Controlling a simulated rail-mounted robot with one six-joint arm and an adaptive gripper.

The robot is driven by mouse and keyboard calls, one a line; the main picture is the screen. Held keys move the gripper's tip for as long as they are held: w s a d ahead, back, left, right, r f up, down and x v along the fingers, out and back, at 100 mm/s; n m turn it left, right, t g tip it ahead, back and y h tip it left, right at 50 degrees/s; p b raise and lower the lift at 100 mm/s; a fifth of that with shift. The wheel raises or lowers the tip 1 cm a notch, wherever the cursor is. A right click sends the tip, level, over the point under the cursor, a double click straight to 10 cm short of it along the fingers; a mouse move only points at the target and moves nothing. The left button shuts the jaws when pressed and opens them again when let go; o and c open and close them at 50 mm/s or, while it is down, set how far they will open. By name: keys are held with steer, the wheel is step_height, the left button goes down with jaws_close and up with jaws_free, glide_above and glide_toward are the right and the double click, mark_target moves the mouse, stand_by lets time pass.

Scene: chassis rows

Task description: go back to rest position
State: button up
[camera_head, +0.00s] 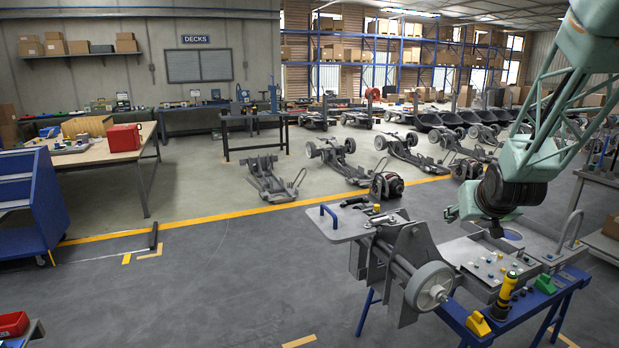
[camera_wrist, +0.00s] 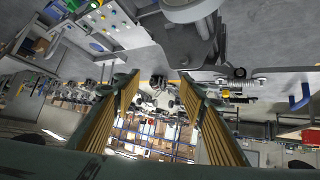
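My gripper (camera_wrist: 158,84) shows in the wrist view with its two ribbed, gold-padded fingers spread apart. Nothing is between the fingers; the gap looks through to the floor and the distant shelves. In the head view my pale green lattice arm comes down from the upper right. Its dark wrist hangs above a blue-legged work stand (camera_head: 561,300), at the right side of the picture. The fingers are small and partly hidden there. I cannot tell how far they are from the stand's top.
On the stand are a grey wheel (camera_head: 430,286), a yellow-and-black tool (camera_head: 504,296) and a panel with small coloured buttons. A blue cart (camera_head: 40,205) and a table with a red box (camera_head: 124,137) stand at left. Chassis stand in rows behind.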

steer(key=s+a+r+g, duration=0.1)
steer(key=s+a+r, duration=0.2)
steer(key=s+a, duration=0.35)
steer(key=s+a+r+g+y, duration=0.1)
steer(key=s+a+r, duration=0.25)
steer(key=s, duration=0.65)
steer(key=s+a+r+g, duration=0.1)
steer(key=s+a+r, duration=0.2)
steer(key=s+a, duration=0.35)
steer(key=s+a+n+g, duration=0.1)
steer(key=s+a, duration=0.3)
steer(key=s, duration=1.1)
steer(key=s+a+g+y, duration=0.1)
steer(key=s+a+g, duration=0.1)
steer(key=s, duration=1.3)
steer(key=shift+s+a+n+y, duration=0.3)
steer(key=shift+s+a+n, duration=0.1)
steer(key=shift+a, duration=0.45)
steer(key=shift+r, duration=0.1)
